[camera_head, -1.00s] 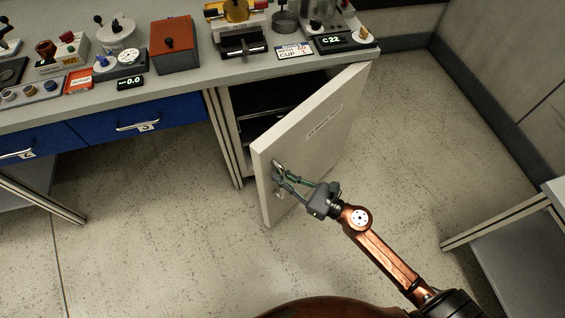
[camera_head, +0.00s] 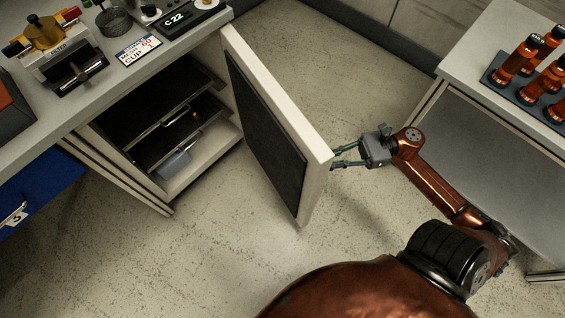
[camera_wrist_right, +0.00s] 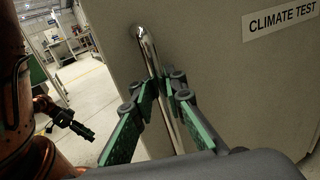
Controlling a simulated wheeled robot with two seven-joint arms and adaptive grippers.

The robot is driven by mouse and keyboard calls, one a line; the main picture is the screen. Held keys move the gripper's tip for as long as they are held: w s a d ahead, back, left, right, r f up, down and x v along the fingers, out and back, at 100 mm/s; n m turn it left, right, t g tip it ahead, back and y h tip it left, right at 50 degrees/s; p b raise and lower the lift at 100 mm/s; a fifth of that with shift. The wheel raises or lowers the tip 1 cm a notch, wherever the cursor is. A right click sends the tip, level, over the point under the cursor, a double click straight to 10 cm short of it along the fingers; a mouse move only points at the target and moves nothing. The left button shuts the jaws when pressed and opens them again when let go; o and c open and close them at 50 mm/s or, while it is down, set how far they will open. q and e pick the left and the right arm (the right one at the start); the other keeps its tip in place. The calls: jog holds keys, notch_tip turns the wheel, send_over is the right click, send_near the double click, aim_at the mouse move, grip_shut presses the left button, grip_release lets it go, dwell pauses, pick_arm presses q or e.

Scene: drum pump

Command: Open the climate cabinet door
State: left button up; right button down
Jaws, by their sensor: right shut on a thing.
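The climate cabinet door (camera_head: 313,152) stands wide open in the head view, its dark inner panel facing the cabinet opening. The cabinet (camera_head: 208,165) shows dark shelves inside. In the right wrist view the door's outer face (camera_wrist_right: 215,75) carries a "CLIMATE TEST" label (camera_wrist_right: 282,20) and a vertical metal bar handle (camera_wrist_right: 157,65). My right gripper (camera_head: 338,158) is at the outer side of the door; in the right wrist view its green-padded fingers (camera_wrist_right: 162,88) are shut on the handle. In the head view the handle is hidden behind the door.
A bench (camera_head: 500,40) with a rack of orange-brown bottles (camera_head: 535,70) stands at the right, near my right arm. The counter (camera_head: 170,45) above the cabinet holds several devices. Bare floor (camera_head: 235,245) lies below the door.

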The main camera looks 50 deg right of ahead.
pick_arm(q)
notch_tip(320, 180, down, 9)
jog(key=w+t+b, duration=0.1)
jog(key=t+b, duration=0.2)
jog(key=b, duration=0.3)
jog(key=shift+a+r+m+t, duration=0.2)
jog(key=shift+a+m+t, duration=0.1)
jog(key=shift+m+t, duration=0.1)
pick_arm(e)
jog(key=d+n+g+y, duration=0.1)
jog(key=d+g, duration=0.1)
jog(key=d, duration=1.7)
jog(key=shift+s+d+f, duration=0.15)
jog(key=shift+d+f, duration=0.1)
jog(key=c, duration=2.4)
grip_release()
jog(key=shift+s, duration=0.1)
jog(key=shift+o, duration=0.8)
jog(key=shift+s+d, duration=0.1)
jog(key=shift+d, duration=0.05)
jog(key=shift+o, duration=1.3)
jog(key=shift+r, duration=0.1)
pick_arm(q)
jog(key=shift+w+d, duration=0.15)
pick_arm(e)
jog(key=shift+w+n, duration=0.25)
jog(key=shift+n, duration=0.05)
